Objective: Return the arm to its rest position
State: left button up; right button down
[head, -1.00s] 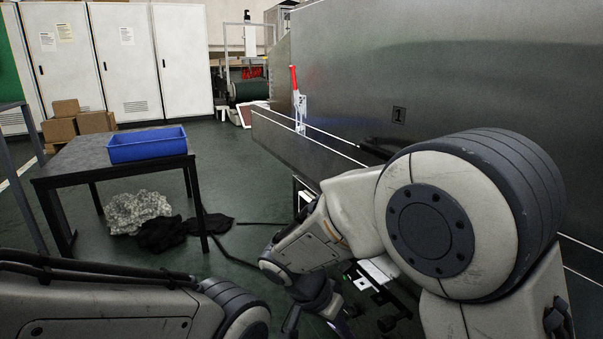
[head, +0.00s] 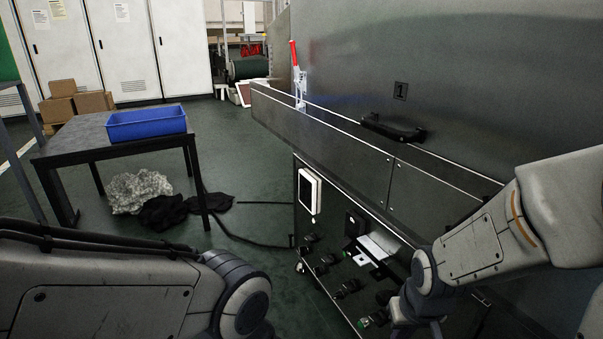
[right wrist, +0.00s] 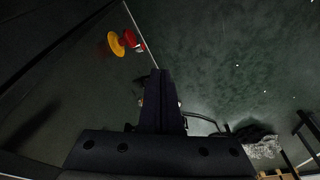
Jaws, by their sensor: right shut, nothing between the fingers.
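My right arm reaches in from the right edge of the head view, in front of the grey metal dryer (head: 450,90). Its wrist is bent downward near the dryer's control panel (head: 335,225). In the right wrist view my right gripper (right wrist: 160,75) is shut, its dark fingers together and empty. It points toward the dark panel and floor, apart from any object. Of my left arm only links show at the bottom left of the head view; the left gripper is out of the frame.
A red-handled toggle clamp (head: 297,75) and a black handle (head: 392,129) are on the dryer. A red-and-yellow emergency stop (right wrist: 122,42) shows in the wrist view. A table (head: 70,155) with a blue bin (head: 147,124) stands left. Dark and grey cloths (head: 140,190) lie on the floor.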

jog(key=s+a+r+n+g+y+p, duration=0.1)
jog(key=s+a+r+n+g+p, duration=0.2)
jog(key=s+a+r+n+p, duration=0.9)
notch_tip(320, 180, up, 41)
jog(key=s+a+m+p, duration=0.1)
jog(key=m+p, duration=0.3)
jog(key=p, duration=3)
jog(key=shift+s+a+f+m+p, duration=0.15)
jog(key=shift+s+a+m+p, duration=0.1)
jog(key=shift+s+m+p, duration=0.15)
jog(key=shift+w, duration=0.1)
jog(key=shift+a, duration=0.15)
